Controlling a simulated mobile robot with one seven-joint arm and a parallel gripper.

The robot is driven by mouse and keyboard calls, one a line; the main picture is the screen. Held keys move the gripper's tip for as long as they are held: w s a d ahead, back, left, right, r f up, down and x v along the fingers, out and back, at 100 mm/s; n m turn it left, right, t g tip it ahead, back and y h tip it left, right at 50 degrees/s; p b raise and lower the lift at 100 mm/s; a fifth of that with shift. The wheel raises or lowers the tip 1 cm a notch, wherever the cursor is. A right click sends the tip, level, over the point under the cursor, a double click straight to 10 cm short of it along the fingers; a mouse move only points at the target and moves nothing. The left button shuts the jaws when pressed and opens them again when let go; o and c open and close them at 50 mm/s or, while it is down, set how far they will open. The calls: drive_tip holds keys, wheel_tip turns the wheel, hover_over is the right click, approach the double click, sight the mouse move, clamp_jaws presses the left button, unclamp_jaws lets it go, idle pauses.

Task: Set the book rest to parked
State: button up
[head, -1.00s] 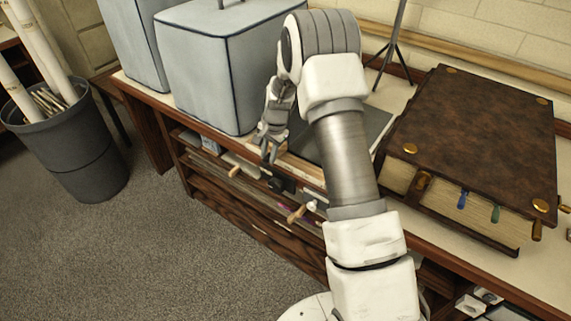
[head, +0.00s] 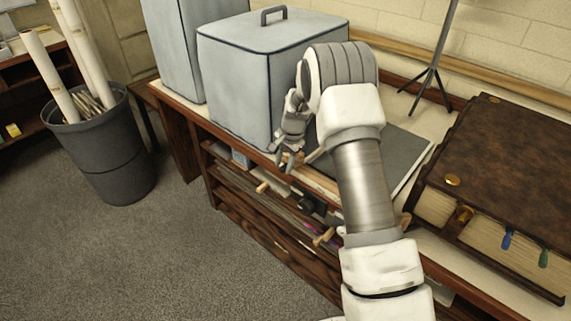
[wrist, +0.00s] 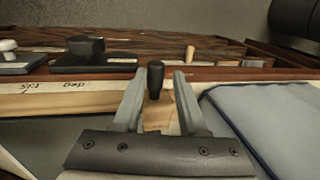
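No part is clearly readable as the book rest. A dark upright handle (wrist: 155,78) rises from a pale wood piece on the bench's front edge in the wrist view. My gripper (wrist: 157,92) is open, with one finger on each side of the handle and visible gaps to both. In the head view my gripper (head: 290,160) is low at the front edge, beside the grey covered box, and hides the handle. A large brown book (head: 505,165) with brass studs lies at the right. Handwriting on the pale strip (wrist: 60,98) is too unclear to read.
The grey covered box (head: 235,85) stands close left of my gripper. A dark flat sheet (head: 400,155) lies behind my arm. Wooden pegs (head: 323,237) and a black knob (wrist: 86,47) stick out along the front. A bin of rolls (head: 105,150) stands on the floor left.

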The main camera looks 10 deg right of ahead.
drive_tip(key=shift+o, duration=1.1)
drive_tip(key=shift+w+a, duration=0.1)
drive_tip(key=shift+o, duration=0.3)
drive_tip(key=v, duration=1.7)
drive_tip(key=shift+r+p, duration=0.25)
drive_tip(key=shift+p, duration=0.15)
